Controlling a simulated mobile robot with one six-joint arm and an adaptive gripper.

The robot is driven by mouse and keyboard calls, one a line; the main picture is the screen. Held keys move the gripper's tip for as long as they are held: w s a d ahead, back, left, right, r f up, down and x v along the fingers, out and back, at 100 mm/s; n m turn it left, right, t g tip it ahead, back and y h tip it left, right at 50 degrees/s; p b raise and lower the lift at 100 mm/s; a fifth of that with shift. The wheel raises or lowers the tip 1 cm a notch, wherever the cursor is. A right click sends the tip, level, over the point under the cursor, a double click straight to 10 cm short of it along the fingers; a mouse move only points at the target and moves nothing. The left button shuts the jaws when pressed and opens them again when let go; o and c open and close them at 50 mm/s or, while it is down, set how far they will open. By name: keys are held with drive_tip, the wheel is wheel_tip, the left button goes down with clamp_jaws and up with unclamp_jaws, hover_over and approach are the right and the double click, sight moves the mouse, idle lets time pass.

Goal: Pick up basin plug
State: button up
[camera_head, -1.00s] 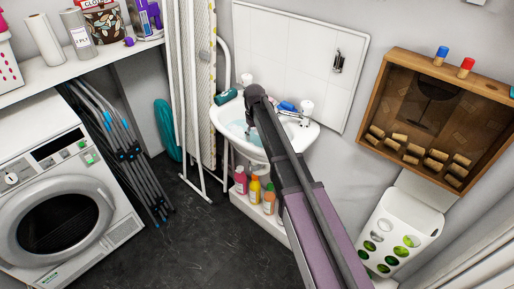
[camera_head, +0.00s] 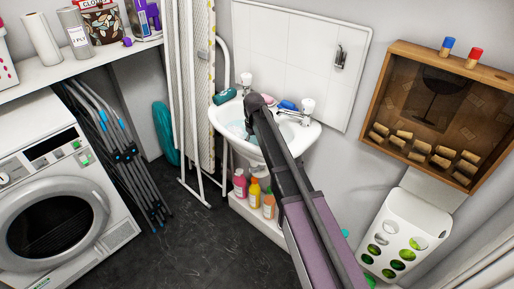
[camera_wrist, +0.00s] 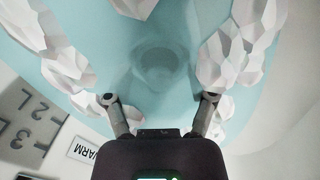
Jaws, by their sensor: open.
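The basin (camera_head: 226,130) is white, fixed to the wall, with pale blue water in it. In the wrist view I look down into the blue water (camera_wrist: 105,52). A dim round shape (camera_wrist: 157,66) lies at the bottom. It may be the basin plug or the drain; I cannot tell which. My gripper (camera_wrist: 160,98) is open, its two fingers apart, pointing towards the round shape with nothing between them. White faceted lumps (camera_wrist: 225,58) show at both sides, near the fingers. In the head view my arm hides part of the basin and its inside.
Two taps (camera_head: 307,106) stand at the basin's back edge, with a blue item (camera_head: 287,105) and a pink item (camera_head: 267,99) between them. Bottles (camera_head: 254,190) stand below. A folded white rack is at left, a wooden cabinet (camera_head: 428,110) at right.

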clamp_jaws()
idle(0.3)
drive_tip(key=shift+r, duration=0.25)
wheel_tip(320, 180, up, 10)
drive_tip(key=p, duration=1)
drive_tip(key=shift+f, duration=0.2)
idle(0.4)
